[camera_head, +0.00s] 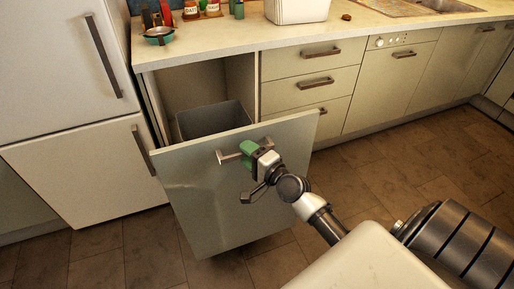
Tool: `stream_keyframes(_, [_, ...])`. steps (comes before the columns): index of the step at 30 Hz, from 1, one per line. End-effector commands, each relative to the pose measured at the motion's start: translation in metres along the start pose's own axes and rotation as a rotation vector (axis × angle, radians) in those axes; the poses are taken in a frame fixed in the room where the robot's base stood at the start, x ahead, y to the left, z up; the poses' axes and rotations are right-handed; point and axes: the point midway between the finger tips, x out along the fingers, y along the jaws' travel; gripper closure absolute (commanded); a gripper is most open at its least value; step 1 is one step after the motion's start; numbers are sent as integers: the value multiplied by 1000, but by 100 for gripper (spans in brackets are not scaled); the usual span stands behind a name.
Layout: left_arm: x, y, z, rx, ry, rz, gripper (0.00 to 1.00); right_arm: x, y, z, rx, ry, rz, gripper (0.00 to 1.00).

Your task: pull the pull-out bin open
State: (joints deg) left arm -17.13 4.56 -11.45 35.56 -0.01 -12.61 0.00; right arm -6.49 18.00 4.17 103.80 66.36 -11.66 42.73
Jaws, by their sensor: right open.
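The pull-out bin's front panel (215,196) stands well out from the cabinet, and a grey bin (212,119) shows behind it in the open cavity. The panel's metal bar handle (232,156) is on its outer face near the top. My right gripper (252,153) is at the right end of this handle, with its green-tipped fingers open. I cannot tell whether the fingers touch the bar. My left gripper is not in view.
A fridge (65,70) stands to the left. Drawers (312,88) and a dishwasher (392,72) line the right. The counter (240,45) above holds jars, a bowl (159,36) and a white container (297,10). The brown tiled floor (390,150) is clear in front.

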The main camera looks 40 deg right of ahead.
Motion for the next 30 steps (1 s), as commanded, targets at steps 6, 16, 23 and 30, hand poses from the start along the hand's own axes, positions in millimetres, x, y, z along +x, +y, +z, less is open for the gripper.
stream_keyframes(6, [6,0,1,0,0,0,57,-36,3,0,-1,0,4,55])
stream_keyframes(16, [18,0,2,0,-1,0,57,-91,3,0,-3,0,4,55])
stream_keyframes(23, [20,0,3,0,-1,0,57,-104,1,0,0,0,1,55])
stream_keyframes(30, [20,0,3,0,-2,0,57,-104,0,0,0,0,1,55])
